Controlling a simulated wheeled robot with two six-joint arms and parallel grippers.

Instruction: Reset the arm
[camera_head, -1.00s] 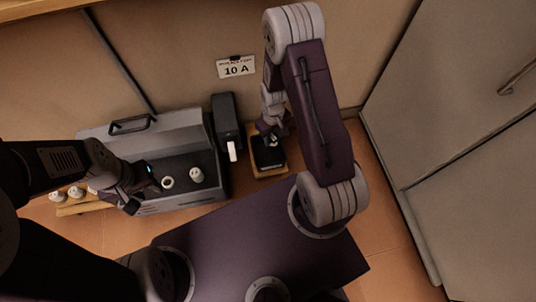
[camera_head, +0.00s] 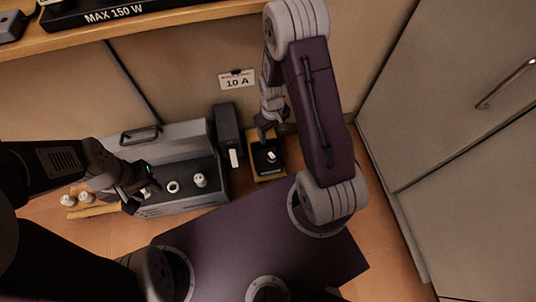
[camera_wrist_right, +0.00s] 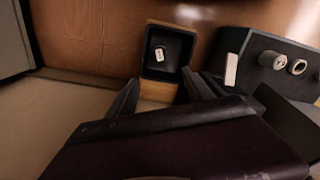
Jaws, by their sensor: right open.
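My right gripper (camera_head: 272,131) hangs above the back edge of a small wooden box with a black inside (camera_head: 257,172). In the right wrist view its two fingers (camera_wrist_right: 161,92) are spread apart with nothing between them. A small white piece (camera_head: 271,156) lies in the black inside of the box, apart from the fingers; it also shows in the right wrist view (camera_wrist_right: 159,53). My left gripper (camera_head: 140,188) is at the left end of an open grey case (camera_head: 180,203). Its fingertips are dark and small, so their opening is unclear.
The case holds a white ring (camera_head: 173,187) and a white round fitting (camera_head: 200,180). A dark block with a white tab (camera_head: 228,125) stands between case and box. Several white fittings sit on a wooden strip (camera_head: 88,212) at left. A cabinet (camera_head: 460,120) stands at right.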

